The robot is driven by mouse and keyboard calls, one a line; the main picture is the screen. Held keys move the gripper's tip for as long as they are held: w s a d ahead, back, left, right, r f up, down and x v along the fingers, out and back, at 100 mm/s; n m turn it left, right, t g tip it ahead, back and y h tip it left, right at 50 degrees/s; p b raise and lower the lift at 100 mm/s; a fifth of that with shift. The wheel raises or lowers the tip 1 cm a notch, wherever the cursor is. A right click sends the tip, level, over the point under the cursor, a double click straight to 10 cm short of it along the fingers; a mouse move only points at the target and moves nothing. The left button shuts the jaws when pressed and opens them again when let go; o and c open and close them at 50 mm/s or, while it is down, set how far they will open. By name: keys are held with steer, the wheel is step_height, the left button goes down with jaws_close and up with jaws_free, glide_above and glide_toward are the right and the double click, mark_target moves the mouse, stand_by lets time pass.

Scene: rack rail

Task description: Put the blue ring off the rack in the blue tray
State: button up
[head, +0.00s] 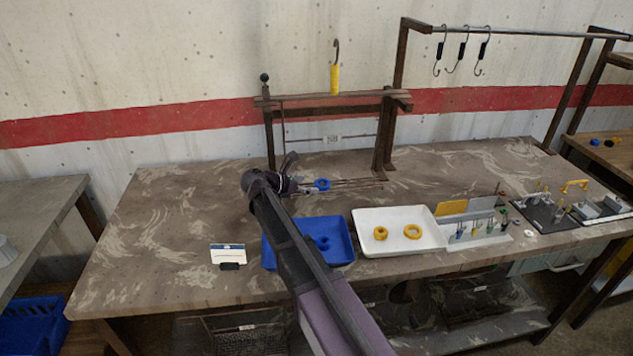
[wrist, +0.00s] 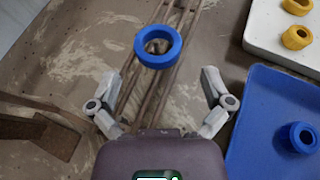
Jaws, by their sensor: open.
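A blue ring (head: 322,187) sits on thin rods that stick out at the foot of the dark rack. In the wrist view the ring (wrist: 158,62) lies across the rods, just beyond the fingertips. My gripper (wrist: 162,84) is open, with its fingers apart on either side below the ring, not touching it. In the head view my gripper (head: 300,184) is just left of the ring. The blue tray (head: 341,236) stands in front, partly hidden by my arm. It also shows in the wrist view (wrist: 262,110) with another blue ring (wrist: 302,138) in it.
A white tray (head: 400,240) with two yellow rings stands right of the blue tray. The rack post (head: 382,140) rises behind the rods. A small card (head: 228,254) stands left of the blue tray. The left table area is clear.

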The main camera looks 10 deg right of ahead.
steer(key=p+v, duration=0.3)
steer(key=v, duration=0.6)
steer(key=shift+s+a, duration=0.2)
steer(key=shift+a, duration=0.05)
